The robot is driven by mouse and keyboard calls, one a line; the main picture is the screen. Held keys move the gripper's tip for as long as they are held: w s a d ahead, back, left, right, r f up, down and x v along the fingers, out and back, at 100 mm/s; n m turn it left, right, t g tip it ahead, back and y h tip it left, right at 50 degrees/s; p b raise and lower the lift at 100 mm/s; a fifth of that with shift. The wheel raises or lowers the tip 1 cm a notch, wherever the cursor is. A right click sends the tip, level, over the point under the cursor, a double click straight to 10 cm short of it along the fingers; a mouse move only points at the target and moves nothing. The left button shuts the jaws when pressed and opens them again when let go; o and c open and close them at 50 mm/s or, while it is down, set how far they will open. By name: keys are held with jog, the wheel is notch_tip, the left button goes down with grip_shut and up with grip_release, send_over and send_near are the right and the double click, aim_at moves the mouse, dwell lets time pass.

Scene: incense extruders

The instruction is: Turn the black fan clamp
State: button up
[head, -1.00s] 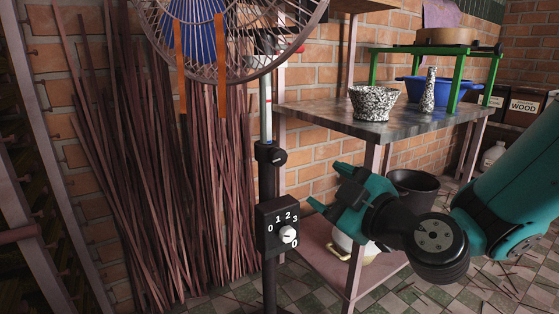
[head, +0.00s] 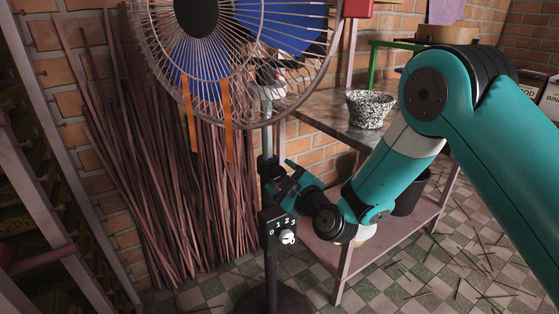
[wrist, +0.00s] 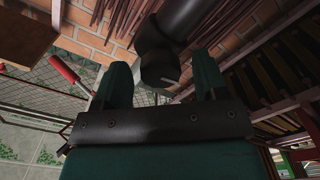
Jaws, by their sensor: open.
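The black fan clamp (head: 265,166) sits on the fan's upright pole, just above the control box. My gripper (head: 281,181) is right beside it, on its right and slightly lower side in the head view, and partly covers it. In the wrist view the clamp's dark knob (wrist: 160,66) shows between the two teal fingers of my gripper (wrist: 161,80). The fingers are apart, with a gap on each side of the knob. Whether a finger touches it cannot be told. The fan (head: 235,60) with orange ribbons stands above.
The control box (head: 278,228) with a white dial is just below my gripper. A table (head: 330,118) with a speckled bowl (head: 370,108) stands to the right. Bundled sticks (head: 150,170) lean on the brick wall behind. Tiled floor (head: 460,235) is at the right.

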jog(key=shift+p+x, duration=0.35)
jog(key=shift+x, duration=0.4)
jog(key=shift+c, duration=0.2)
jog(key=c, duration=0.9)
